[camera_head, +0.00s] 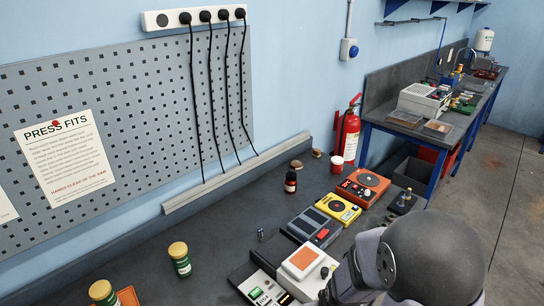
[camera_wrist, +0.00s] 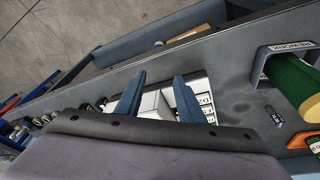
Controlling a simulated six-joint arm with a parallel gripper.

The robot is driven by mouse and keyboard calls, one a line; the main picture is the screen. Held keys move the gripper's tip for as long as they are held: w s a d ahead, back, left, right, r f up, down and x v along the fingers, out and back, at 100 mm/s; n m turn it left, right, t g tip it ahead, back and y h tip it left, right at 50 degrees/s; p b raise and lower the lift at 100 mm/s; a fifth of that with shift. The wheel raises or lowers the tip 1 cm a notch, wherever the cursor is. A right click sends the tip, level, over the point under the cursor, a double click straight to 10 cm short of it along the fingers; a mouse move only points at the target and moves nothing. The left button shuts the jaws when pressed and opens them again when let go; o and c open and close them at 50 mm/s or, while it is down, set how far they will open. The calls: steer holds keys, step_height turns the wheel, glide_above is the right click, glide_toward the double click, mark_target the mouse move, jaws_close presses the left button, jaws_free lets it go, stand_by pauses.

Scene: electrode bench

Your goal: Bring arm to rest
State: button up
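My gripper (camera_wrist: 158,97) shows in the wrist view as two blue fingers set apart. A pale block-like shape shows between and beyond them; I see no clear contact with either finger. In the head view my arm fills the lower right, and the fingers are hidden there. Close by on the dark bench (camera_head: 210,232) is a white unit with an orange top (camera_head: 302,261). A tray (camera_head: 262,290) with small green and dark parts lies in front of it.
Devices stand along the bench: a grey-blue one (camera_head: 314,227), a yellow one (camera_head: 338,208) and an orange one (camera_head: 362,187). A dark bottle (camera_head: 290,182) and green jars (camera_head: 180,260) stand on the left side. A red fire extinguisher (camera_head: 346,135) is behind. Floor at right is open.

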steer(key=s+d+f+m+g+b, duration=0.25)
steer(key=s+f+b, duration=0.95)
steer(key=b, duration=0.7)
step_height(320, 180, up, 25)
steer(key=w+p, duration=0.1)
steer(key=p, duration=2.4)
steer(key=shift+w+a, duration=0.2)
steer(key=shift+a, duration=0.15)
steer(key=shift+o, duration=0.6)
steer(key=shift+g, duration=0.25)
